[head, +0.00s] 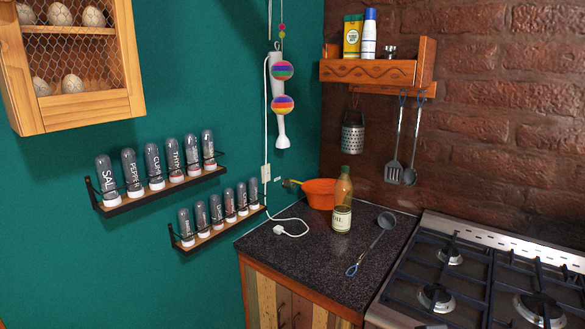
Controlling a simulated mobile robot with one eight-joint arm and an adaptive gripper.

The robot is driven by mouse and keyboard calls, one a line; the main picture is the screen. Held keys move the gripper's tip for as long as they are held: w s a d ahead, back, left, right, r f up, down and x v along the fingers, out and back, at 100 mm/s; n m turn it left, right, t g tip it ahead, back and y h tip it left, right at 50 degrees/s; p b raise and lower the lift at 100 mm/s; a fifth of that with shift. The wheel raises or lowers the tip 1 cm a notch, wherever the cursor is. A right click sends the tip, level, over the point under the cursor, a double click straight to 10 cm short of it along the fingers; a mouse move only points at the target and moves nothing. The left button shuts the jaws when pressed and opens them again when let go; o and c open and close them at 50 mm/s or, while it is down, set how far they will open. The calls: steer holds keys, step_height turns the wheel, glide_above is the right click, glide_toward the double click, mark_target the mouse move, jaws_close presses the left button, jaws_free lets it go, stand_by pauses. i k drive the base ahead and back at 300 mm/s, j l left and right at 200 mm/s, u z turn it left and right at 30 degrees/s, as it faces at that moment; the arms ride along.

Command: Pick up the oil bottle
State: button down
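The oil bottle (342,218) stands upright on the dark speckled countertop (290,262). It is greenish-amber glass with a pale label on its lower part, and its neck narrows toward the top. It stands in front of the right side of an orange bowl (318,192), overlapping it in the picture. My gripper is not in view.
A ladle (371,248) lies right of the bottle, and a white plug with cord (290,228) lies left. A gas stove (480,275) adjoins the counter on the right. A wooden shelf (368,72) with hanging utensils is above. Spice racks (165,190) hang on the green wall.

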mark_target(342, 192)
steer(key=i+j, duration=0.35)
steer(key=i, duration=0.15)
steer(key=i+j, duration=0.35)
steer(key=i, duration=0.15)
steer(key=i+j+z, duration=0.1)
steer(key=i+j, duration=0.2)
steer(key=i, duration=0.2)
